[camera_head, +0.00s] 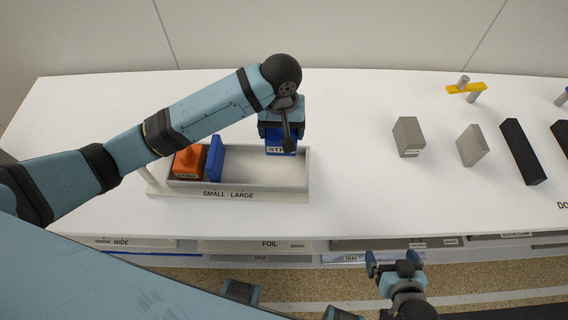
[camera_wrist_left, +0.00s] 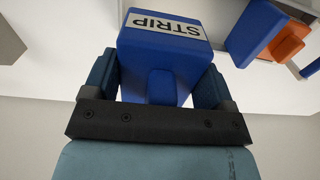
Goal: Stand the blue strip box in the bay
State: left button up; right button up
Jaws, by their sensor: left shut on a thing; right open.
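The blue strip box (camera_head: 281,146), labelled STRIP, is held at the far right end of the bay tray. It also shows in the left wrist view (camera_wrist_left: 168,65), between the two fingers. My left gripper (camera_head: 283,128) is shut on it from above; the arm hides part of it. The bay (camera_head: 308,178) is a grey tray marked SMALL and LARGE on its front. I cannot tell whether the box touches the tray floor. My right gripper (camera_head: 396,262) is open and empty, in front of the table's front edge.
An orange block (camera_head: 187,163) and a blue panel (camera_head: 215,159) stand in the tray's left part. Grey blocks (camera_head: 408,137) (camera_head: 472,146), a black bar (camera_head: 523,152) and a yellow piece (camera_head: 466,88) stand to the right. The table between tray and blocks is clear.

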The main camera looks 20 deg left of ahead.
aim_at(282, 137)
pick_arm(q)
notch_tip(282, 137, down, 15)
dwell(0.4)
jog(key=shift+f, duration=0.15)
jog(key=o, duration=0.9)
jog(key=shift+c, duration=0.2)
jog(key=shift+r, duration=0.2)
notch_tip(282, 137, up, 12)
jog(key=shift+f, duration=0.1)
